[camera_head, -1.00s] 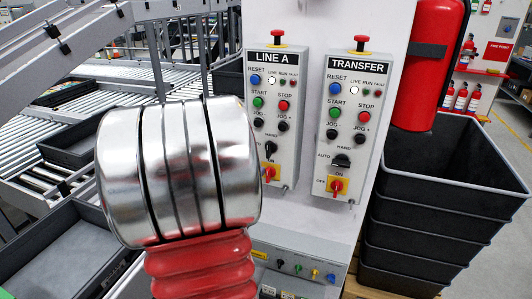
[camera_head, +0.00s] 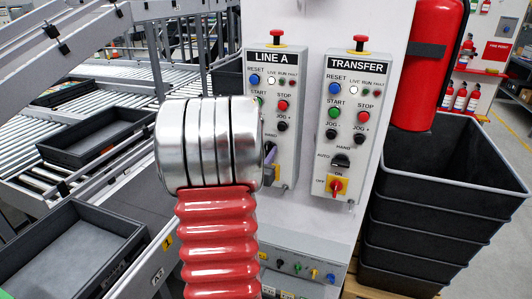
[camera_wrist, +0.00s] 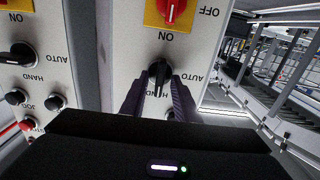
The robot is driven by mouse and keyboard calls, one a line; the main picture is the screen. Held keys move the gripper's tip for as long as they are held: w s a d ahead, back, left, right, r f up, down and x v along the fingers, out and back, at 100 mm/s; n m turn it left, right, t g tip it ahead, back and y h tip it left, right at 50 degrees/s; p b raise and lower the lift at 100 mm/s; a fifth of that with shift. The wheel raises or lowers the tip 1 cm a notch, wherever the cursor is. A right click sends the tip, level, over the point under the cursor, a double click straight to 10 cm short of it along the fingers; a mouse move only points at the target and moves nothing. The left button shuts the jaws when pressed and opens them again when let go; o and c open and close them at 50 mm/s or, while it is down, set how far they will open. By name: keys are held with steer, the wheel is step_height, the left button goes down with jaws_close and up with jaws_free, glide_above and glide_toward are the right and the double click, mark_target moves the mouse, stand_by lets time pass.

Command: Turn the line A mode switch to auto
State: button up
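The LINE A box (camera_head: 283,72) is on the white panel, left of the TRANSFER box. In the head view my wrist hides its lower left part, including most of the mode switch. In the upside-down wrist view the black LINE A mode switch (camera_wrist: 160,72) shows, its handle pointing down towards HAND, with AUTO to its right. My gripper (camera_wrist: 160,83) is open, its two dark fingers on either side of the switch. I cannot tell whether they touch it. A fingertip also shows in the head view (camera_head: 270,157).
The TRANSFER box (camera_head: 352,95) stands close to the right, with its own mode switch (camera_head: 341,160). A red on/off switch (camera_wrist: 171,8) lies close to the LINE A mode switch. Stacked black bins (camera_head: 440,170) are at right, conveyor trays (camera_head: 75,255) at left.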

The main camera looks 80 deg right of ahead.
steer(key=shift+c, duration=0.7)
jaws_close()
steer(key=shift+n, duration=0.5)
steer(key=n, duration=1.6)
steer(key=shift+w+f+n, duration=0.3)
steer(key=shift+f+n, duration=0.05)
steer(key=shift+n, duration=0.05)
steer(key=shift+o, duration=0.7)
jaws_free()
